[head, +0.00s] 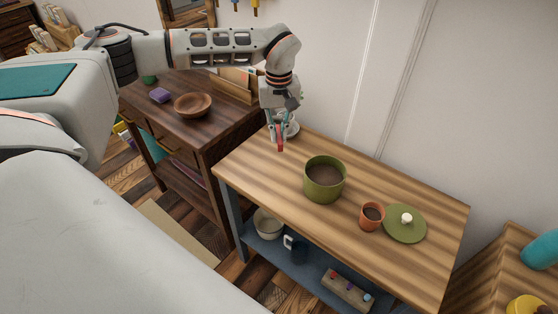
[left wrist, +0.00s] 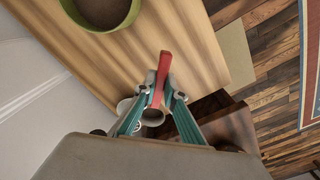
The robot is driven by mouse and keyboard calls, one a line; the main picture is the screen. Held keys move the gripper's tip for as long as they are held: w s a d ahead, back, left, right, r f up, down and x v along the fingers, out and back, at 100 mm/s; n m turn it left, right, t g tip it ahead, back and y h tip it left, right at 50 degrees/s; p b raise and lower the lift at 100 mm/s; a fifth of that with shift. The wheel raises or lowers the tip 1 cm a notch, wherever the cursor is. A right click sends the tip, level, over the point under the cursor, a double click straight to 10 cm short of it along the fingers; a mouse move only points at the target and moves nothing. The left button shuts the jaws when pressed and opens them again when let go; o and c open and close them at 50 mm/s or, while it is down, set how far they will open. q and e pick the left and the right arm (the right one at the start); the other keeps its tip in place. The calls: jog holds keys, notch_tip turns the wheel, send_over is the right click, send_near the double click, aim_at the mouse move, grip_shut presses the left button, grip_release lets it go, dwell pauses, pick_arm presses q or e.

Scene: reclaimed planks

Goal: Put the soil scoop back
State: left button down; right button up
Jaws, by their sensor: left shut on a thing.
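My left gripper (head: 279,130) is shut on a slim red piece, which I take to be the soil scoop (head: 280,146). It holds it above the back left end of the striped wooden table (head: 255,158). In the left wrist view the scoop (left wrist: 164,70) sticks out beyond the fingertips (left wrist: 161,97); its full shape is not clear. A green pot (head: 323,190) with dark soil stands right of the gripper and also shows in the left wrist view (left wrist: 98,28). A white cup (head: 292,128) stands behind the gripper, partly hidden. My right gripper is out of view.
A small terracotta pot (head: 370,222) and a green lid (head: 404,229) with a white knob are to the right on the table. A dark cabinet (head: 224,125) with a wooden bowl (head: 193,105) adjoins at left. The table's front left is clear.

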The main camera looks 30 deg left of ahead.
aim_at(279, 167)
pick_arm(q)
notch_tip(279, 167, down, 11)
jog(key=shift+r+b, duration=0.1)
jog(key=shift+b, duration=0.35)
jog(key=c, duration=2.1)
grip_release()
jog(key=shift+f, duration=0.2)
notch_tip(279, 167, up, 12)
jog(key=shift+s+r+p, duration=0.1)
jog(key=shift+r+p, duration=0.05)
jog(key=shift+p, duration=0.4)
